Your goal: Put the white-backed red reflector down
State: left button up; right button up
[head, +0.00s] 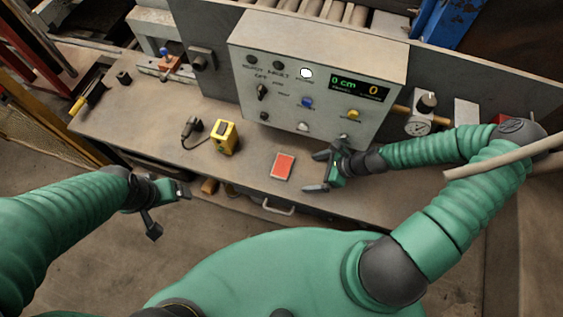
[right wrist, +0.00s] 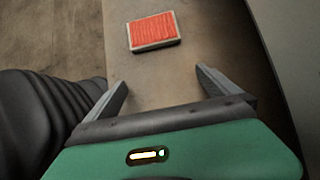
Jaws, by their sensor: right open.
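The white-backed red reflector (head: 283,166) lies flat on the bench, red face up with a pale edge, in front of the control box. In the right wrist view the reflector (right wrist: 153,31) lies beyond the fingertips, apart from them. My right gripper (head: 317,171) is open and empty just to the right of the reflector, low over the bench; its spread fingers also show in the right wrist view (right wrist: 160,80). My left gripper (head: 183,188) hangs off the bench's front edge at the left, with nothing seen in it; its finger gap is too small to judge.
The bench (head: 150,125) has a control box (head: 310,85) with knobs and a lit display at its back. A yellow device (head: 224,138) and a small black item (head: 190,128) stand left of the reflector. A gauge (head: 418,125) is at the right. A drawer handle (head: 278,208) juts from the front.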

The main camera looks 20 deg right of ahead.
aim_at(284, 166)
jog(key=w+a, duration=0.1)
jog(key=a, duration=0.1)
jog(key=w+a+p, duration=0.1)
jog(key=w+a, duration=0.1)
jog(key=a, duration=0.1)
jog(key=w+a, duration=0.2)
jog(key=shift+a+f, duration=0.1)
jog(key=shift+a, duration=0.15)
jog(key=shift+w+a+f, duration=0.2)
jog(key=shift+f, duration=0.25)
jog(key=shift+d, duration=0.2)
jog(key=shift+c, duration=0.7)
jog(key=shift+d, duration=0.2)
jog(key=c, duration=0.5)
jog(key=shift+s+a, duration=0.1)
jog(key=shift+a, duration=0.1)
jog(key=c, duration=0.8)
